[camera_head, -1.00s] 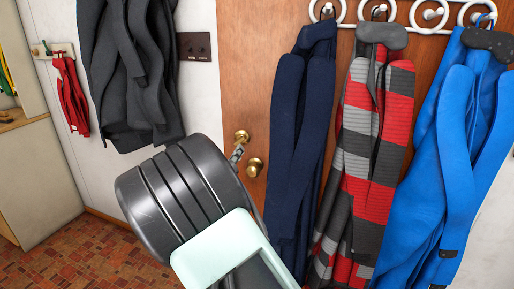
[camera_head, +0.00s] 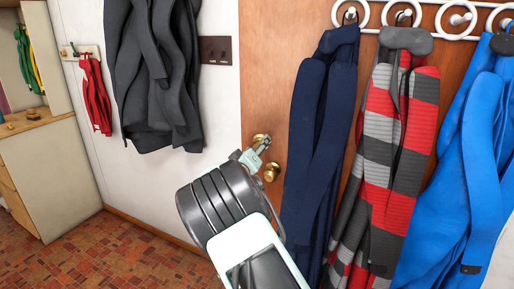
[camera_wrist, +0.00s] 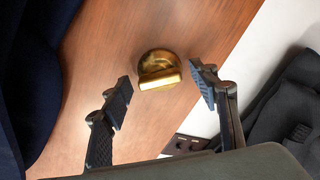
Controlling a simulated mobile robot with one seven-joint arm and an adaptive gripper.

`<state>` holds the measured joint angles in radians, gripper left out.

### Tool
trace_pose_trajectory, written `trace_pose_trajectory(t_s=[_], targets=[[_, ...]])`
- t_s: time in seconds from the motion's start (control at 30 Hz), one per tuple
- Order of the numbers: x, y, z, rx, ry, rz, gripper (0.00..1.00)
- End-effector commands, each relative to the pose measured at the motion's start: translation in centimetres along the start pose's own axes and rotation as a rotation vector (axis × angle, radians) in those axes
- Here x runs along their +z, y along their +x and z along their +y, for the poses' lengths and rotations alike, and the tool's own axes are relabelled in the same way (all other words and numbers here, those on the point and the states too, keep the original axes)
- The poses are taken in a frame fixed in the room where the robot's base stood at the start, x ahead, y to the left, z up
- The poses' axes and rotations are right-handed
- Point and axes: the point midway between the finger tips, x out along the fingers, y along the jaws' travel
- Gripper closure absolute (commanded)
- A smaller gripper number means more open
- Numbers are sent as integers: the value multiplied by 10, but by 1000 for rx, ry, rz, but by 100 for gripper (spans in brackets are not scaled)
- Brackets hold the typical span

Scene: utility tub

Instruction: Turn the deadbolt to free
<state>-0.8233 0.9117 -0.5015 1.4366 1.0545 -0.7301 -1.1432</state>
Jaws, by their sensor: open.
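The brass deadbolt (camera_wrist: 158,70) is on the brown wooden door (camera_wrist: 205,28). In the wrist view its raised thumb turn lies nearly level in the picture, tilted a little, on a round base. My gripper (camera_wrist: 162,97) is open, with one finger on each side of the deadbolt in that view. I see no contact, and the gap to the thumb turn cannot be judged. In the head view my gripper (camera_head: 262,148) covers part of the upper brass piece (camera_head: 256,138). A second brass knob (camera_head: 271,173) shows just below it.
A navy coat (camera_head: 320,130), a red and grey striped coat (camera_head: 390,160) and a blue coat (camera_head: 465,160) hang from a white hook rack (camera_head: 425,17), close right of my gripper. A dark grey coat (camera_head: 150,80) and a switch plate (camera_head: 215,51) are on the white wall.

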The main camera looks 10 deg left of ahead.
Motion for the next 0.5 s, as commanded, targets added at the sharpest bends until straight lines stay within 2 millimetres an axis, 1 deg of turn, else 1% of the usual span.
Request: trace_pose_trajectory(t_s=[0.27,0.5], targets=[[0,1,0,0,0,0,45],[0,1,0,0,0,0,71]])
